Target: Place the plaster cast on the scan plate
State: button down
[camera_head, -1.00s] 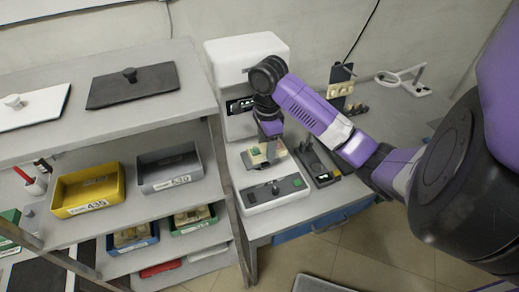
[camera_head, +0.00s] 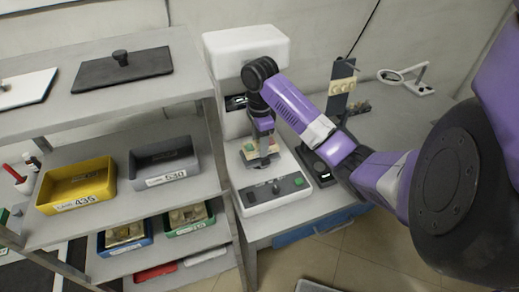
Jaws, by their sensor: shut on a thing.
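The white scanner (camera_head: 236,55) stands at the back of the bench, with a grey control panel and a green button on its base (camera_head: 268,193). My gripper (camera_head: 264,152) points down over the scanner's base, in front of its dark display. It is shut on the plaster cast (camera_head: 251,156), a small cream block with a green part showing beside the fingers. The cast is low over the scan plate area. The plate is mostly hidden by the cast and gripper, and I cannot tell whether they touch.
A yellow bin (camera_head: 76,187) and a grey bin (camera_head: 165,169) sit on the left shelf. Below are a blue bin (camera_head: 125,241) and a green bin (camera_head: 190,224) with casts. A dark upright holder (camera_head: 341,88) and a ring lamp (camera_head: 405,77) stand to the right.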

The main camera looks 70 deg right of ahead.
jog(key=shift+w+d+f+p, duration=0.1)
jog(key=shift+d+f+p, duration=0.1)
jog(key=shift+f, duration=0.2)
jog(key=shift+d+f+p, duration=0.1)
jog(key=shift+f+p, duration=0.05)
jog(key=shift+f, duration=0.25)
jog(key=shift+a+f, duration=0.1)
jog(key=shift+f, duration=0.1)
jog(key=c, duration=0.8)
grip_release()
jog(key=shift+c, duration=0.2)
notch_tip(320, 180, up, 8)
jog(key=p, duration=0.3)
jog(key=shift+f, duration=0.15)
